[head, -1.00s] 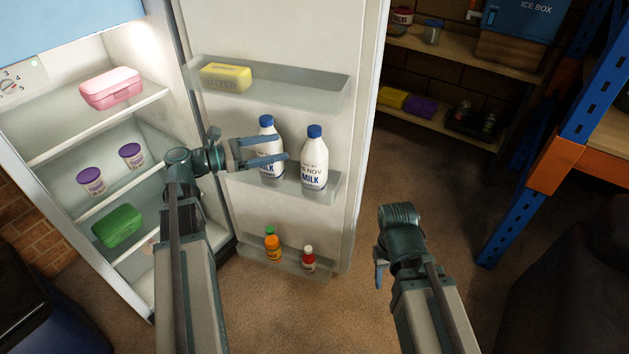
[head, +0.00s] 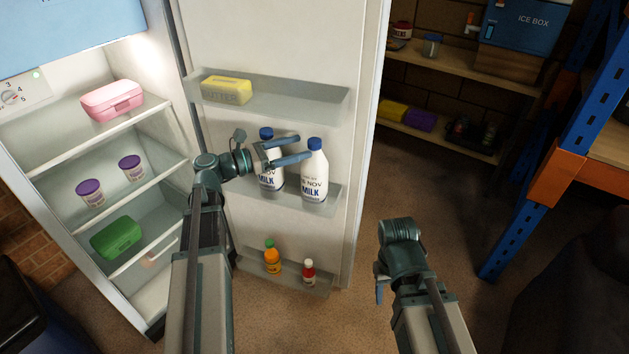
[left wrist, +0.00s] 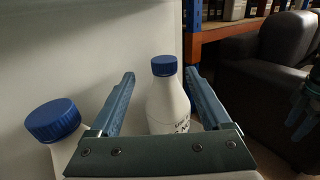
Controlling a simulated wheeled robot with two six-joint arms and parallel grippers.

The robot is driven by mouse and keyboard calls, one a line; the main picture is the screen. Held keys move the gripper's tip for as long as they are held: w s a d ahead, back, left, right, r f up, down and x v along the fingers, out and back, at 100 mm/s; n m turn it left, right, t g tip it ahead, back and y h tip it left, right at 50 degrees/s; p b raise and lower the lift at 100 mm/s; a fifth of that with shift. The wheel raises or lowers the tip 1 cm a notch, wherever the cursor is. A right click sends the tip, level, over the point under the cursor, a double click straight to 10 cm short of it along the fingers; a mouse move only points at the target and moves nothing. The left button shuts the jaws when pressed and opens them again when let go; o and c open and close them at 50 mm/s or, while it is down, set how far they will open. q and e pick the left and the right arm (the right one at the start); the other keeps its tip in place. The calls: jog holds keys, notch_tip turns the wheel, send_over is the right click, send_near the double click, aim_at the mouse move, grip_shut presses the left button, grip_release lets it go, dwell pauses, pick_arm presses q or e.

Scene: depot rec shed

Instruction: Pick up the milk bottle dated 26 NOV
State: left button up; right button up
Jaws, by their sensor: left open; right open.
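Two white milk bottles with blue caps stand upright in the fridge door's middle shelf. The right bottle (head: 314,178) shows "NOV" and "MILK"; its day number is not clearly readable. The left bottle (head: 268,180) is partly covered by my gripper, and its date is also unclear. My left gripper (head: 305,147) is open, its fingers reaching past the left bottle to the right bottle's upper part. In the left wrist view the right bottle (left wrist: 166,103) appears between the spread fingers, the left bottle (left wrist: 55,122) outside them. My right gripper (head: 380,290) is low, away from the fridge, mostly hidden.
The door's upper shelf holds a yellow butter box (head: 226,90); its bottom shelf holds an orange bottle (head: 272,260) and a red bottle (head: 308,271). The open fridge has a pink box (head: 112,101), purple-lidded cups and a green box (head: 116,237). A blue rack post (head: 515,235) stands right.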

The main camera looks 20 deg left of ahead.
aim_at(315, 145)
pick_arm(q)
jog(key=shift+s+x, duration=0.25)
jog(key=shift+x, duration=2.4)
jog(key=shift+d+f, duration=0.1)
jog(key=shift+d, duration=0.05)
grip_shut()
